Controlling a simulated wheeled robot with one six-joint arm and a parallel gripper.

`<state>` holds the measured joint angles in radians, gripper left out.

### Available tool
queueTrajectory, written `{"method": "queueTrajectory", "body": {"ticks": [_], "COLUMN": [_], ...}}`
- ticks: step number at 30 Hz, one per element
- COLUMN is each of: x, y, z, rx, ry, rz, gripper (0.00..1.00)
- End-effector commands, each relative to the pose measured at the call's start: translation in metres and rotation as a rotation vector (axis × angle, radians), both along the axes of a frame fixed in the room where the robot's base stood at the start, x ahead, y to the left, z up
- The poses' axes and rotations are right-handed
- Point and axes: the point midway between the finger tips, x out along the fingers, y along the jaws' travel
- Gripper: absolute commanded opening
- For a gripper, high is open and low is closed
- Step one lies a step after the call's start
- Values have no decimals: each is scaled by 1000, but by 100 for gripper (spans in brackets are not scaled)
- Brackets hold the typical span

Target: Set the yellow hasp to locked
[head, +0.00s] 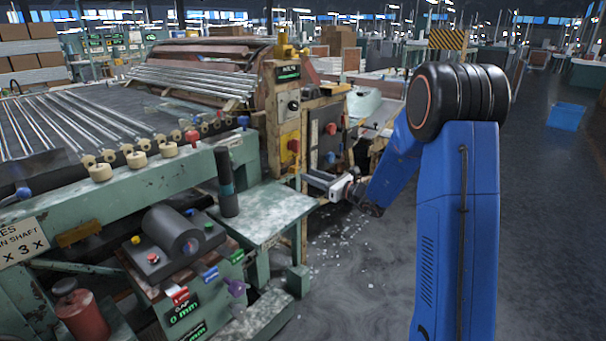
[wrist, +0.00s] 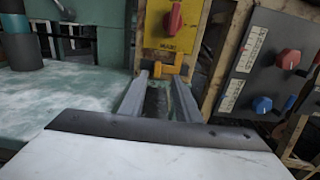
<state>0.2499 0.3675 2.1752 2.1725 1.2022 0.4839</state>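The yellow hasp (wrist: 172,68) is a small yellow piece at the lower edge of a yellow panel (wrist: 168,38) marked MAIN, below a red knob (wrist: 174,18). Its locking position is too small to read. My gripper (wrist: 162,80) has its two grey fingers apart with nothing held between them. The fingertips are just in front of the hasp, and I cannot tell whether they touch it. In the head view my gripper (head: 308,180) reaches left toward the machine's post, below the yellow panel (head: 290,143); the hasp is hard to make out there.
A grey panel with a red knob (wrist: 289,59) and a blue knob (wrist: 262,104) stands close on the right. A worn green table (wrist: 75,105) with a dark cylinder (head: 226,182) is on the left. Open floor (head: 350,260) with white fragments lies below my arm.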

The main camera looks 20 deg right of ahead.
Motion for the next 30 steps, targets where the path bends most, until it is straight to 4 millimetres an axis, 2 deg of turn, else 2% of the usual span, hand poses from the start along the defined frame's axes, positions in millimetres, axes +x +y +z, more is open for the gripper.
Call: {"method": "queueTrajectory", "body": {"ticks": [9, 15, 21, 30], "x": [-52, -76, -87, -89], "y": [-40, -57, -65, -65], "z": [0, 1, 0, 0], "rx": [0, 0, -1, -1], "ry": [0, -1, -1, -1], "rz": [-4, -3, -2, -1], "gripper": [30, 30, 30, 30]}}
